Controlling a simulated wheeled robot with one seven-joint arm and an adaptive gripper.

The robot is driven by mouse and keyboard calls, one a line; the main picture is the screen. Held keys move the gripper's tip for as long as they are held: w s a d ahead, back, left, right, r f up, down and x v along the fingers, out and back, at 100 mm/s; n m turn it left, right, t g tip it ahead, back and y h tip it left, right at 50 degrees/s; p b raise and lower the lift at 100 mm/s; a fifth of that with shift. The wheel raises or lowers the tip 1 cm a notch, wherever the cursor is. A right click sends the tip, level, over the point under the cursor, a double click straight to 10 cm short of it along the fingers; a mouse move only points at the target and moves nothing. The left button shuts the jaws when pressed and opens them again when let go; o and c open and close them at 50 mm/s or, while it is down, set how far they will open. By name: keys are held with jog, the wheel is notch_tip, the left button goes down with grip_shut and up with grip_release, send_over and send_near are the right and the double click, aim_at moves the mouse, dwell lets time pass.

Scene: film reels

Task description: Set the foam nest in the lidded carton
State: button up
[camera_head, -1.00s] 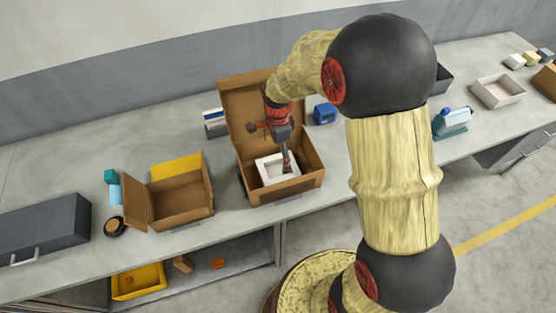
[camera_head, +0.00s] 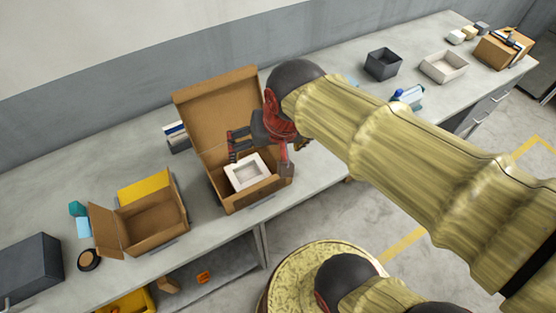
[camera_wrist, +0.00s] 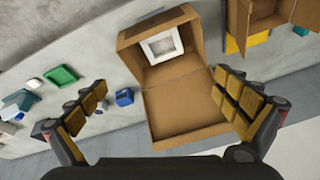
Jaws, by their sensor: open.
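The foam nest (camera_head: 245,172), a white square block with a square recess, lies inside the lidded carton (camera_head: 243,205). In the wrist view the foam nest (camera_wrist: 162,45) sits within the carton walls, toward one side. The carton's lid (camera_head: 217,108) stands open, tilted back; it also shows in the wrist view (camera_wrist: 186,106). My gripper (camera_head: 258,160) is open and empty, above the carton. In the wrist view my gripper's fingers (camera_wrist: 160,98) are spread wide, with the open lid between and beyond them. Part of the carton's right side is hidden by my arm.
A smaller open carton (camera_head: 150,215) with a yellow flap stands to the left. A dark box (camera_head: 30,268) is at the far left. A dark bin (camera_head: 383,64) and a pale tray (camera_head: 444,67) stand on the bench at right.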

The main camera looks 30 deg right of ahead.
jog(key=s+n, duration=0.1)
jog(key=s+r+n, duration=0.1)
jog(key=s, duration=0.1)
jog(key=s+n+t, duration=0.1)
jog(key=s, duration=0.1)
jog(key=shift+s+r+n, duration=0.15)
jog(key=shift+r+n, duration=0.1)
jog(key=shift+n, duration=0.15)
jog(key=shift+f, duration=0.15)
